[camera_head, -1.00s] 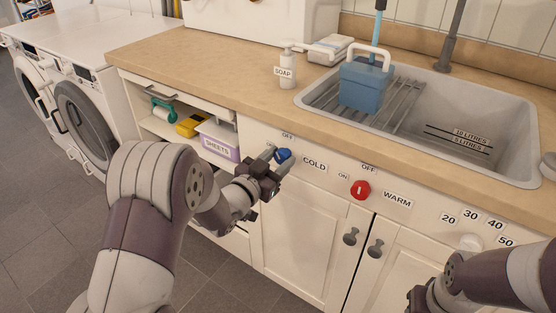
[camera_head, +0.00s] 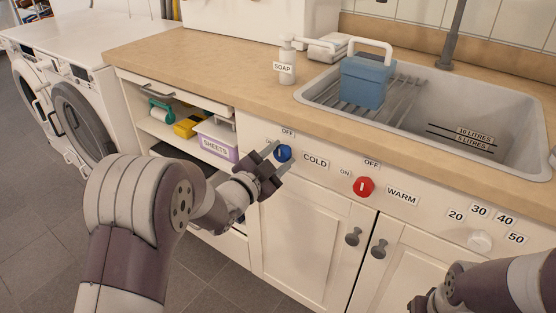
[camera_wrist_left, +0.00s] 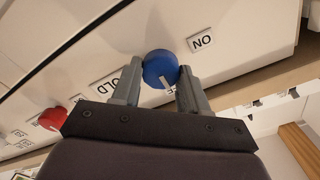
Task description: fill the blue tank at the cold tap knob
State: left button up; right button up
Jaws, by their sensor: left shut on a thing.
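The blue tank (camera_head: 366,82), with a white handle, stands upright on the rack in the sink. Its inside and water level are hidden. No water stream shows above it. The blue cold tap knob (camera_head: 284,153) is on the cabinet front, left of the COLD label; its white mark looks about upright, toward OFF. My left gripper (camera_head: 278,158) is shut on this knob. In the left wrist view, its fingers (camera_wrist_left: 160,85) lie on either side of the knob (camera_wrist_left: 160,68). My right gripper (camera_head: 428,301) is low at the right, dark and partly cut off; its fingers are unclear.
The red warm knob (camera_head: 363,187) is right of the cold knob. A white dial (camera_head: 479,240) is farther right. A grey tap pipe (camera_head: 452,35) rises behind the sink (camera_head: 425,150). A soap bottle (camera_head: 287,62) stands on the counter. Cabinet handles (camera_head: 352,237) project below.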

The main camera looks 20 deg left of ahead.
dwell(0.4)
pick_arm(q)
jog(key=o, duration=1.1)
jog(key=shift+c, duration=0.2)
jog(key=p+v, duration=0.2)
jog(key=v, duration=1)
jog(key=shift+s, duration=0.35)
jog(key=shift+a, duration=0.15)
